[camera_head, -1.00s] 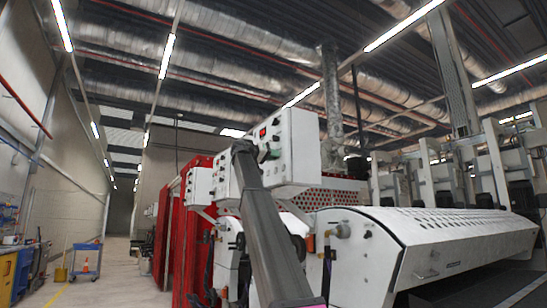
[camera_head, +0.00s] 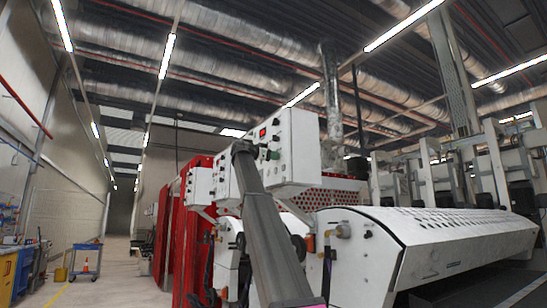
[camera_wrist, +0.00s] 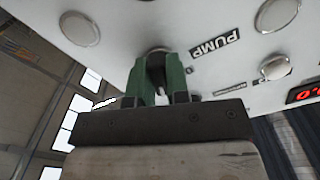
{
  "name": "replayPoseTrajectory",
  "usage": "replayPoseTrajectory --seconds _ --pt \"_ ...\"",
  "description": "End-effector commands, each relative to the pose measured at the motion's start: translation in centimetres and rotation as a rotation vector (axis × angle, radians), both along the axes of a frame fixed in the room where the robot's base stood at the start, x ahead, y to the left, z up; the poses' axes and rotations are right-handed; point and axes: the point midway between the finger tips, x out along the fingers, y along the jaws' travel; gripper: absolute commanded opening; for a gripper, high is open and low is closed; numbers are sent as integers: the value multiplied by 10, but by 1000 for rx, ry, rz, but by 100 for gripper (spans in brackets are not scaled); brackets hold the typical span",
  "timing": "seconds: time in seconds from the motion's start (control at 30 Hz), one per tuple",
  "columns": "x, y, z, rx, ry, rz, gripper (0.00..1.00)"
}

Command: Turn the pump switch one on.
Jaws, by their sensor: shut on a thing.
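The white control panel (camera_head: 292,150) hangs on the machine in the middle of the head view. Its face fills the top of the wrist view, where it appears upside down. The pump switch (camera_wrist: 157,51) is a small round knob beside the "PUMP" label (camera_wrist: 215,44). My gripper's green fingers (camera_wrist: 158,68) are shut on the switch, one on each side, and hide most of it. How far the switch is turned cannot be told. In the head view, my arm crosses in front of the panel and partly hides the gripper (camera_head: 268,153).
Another switch (camera_wrist: 276,67) and round buttons (camera_wrist: 277,14) sit close to the fingers on the panel. A red digital display (camera_wrist: 304,94) is near the right edge. The white roller machine (camera_head: 430,235) fills the lower right. The aisle at left is open, with a blue cart (camera_head: 86,260).

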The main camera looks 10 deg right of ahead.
Motion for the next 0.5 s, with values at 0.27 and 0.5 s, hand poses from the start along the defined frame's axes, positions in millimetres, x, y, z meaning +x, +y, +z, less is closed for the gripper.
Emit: replayPoseTrajectory --seconds 0.27,0.5 --pt "0 0 0 36 -109 0 0" --pt "0 0 0 46 -143 0 0"
